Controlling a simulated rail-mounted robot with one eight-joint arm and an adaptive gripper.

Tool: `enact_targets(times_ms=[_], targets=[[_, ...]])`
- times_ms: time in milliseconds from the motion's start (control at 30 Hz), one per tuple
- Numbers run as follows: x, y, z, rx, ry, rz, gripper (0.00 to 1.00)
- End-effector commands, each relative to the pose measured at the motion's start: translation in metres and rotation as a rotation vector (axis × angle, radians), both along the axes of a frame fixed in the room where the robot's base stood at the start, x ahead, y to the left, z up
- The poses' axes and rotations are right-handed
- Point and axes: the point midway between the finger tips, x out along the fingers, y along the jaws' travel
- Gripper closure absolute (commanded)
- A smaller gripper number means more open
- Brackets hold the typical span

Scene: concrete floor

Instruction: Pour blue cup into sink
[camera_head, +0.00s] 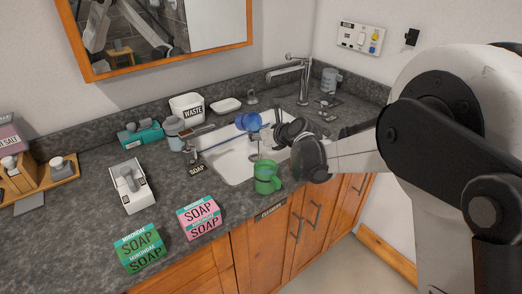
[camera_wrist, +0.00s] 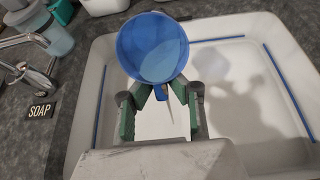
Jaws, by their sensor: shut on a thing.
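The blue cup (camera_head: 248,121) is held above the white sink (camera_head: 232,167). My gripper (camera_head: 270,130) reaches over the basin from the right and is shut on the cup. In the wrist view the fingers of my gripper (camera_wrist: 161,92) close on the near side of the blue cup (camera_wrist: 152,48), whose round opening faces the camera. The sink's basin (camera_wrist: 245,95) lies beneath it. A thin pale streak shows below the cup; I cannot tell whether it is liquid.
A green mug (camera_head: 267,179) stands at the sink's front edge, below my gripper. The faucet (camera_head: 297,75) rises behind the basin. A soap dispenser (camera_head: 175,134) and a waste bin (camera_head: 187,108) stand left of the sink. Soap boxes (camera_head: 199,216) lie on the front counter.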

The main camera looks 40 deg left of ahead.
Motion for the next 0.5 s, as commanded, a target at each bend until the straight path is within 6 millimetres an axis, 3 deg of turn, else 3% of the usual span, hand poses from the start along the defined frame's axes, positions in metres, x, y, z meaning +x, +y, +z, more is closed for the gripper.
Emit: enact_targets(times_ms=[500], targets=[[0.0, 0.0, 0.011, 0.051, -0.013, 0.0, 1.0]])
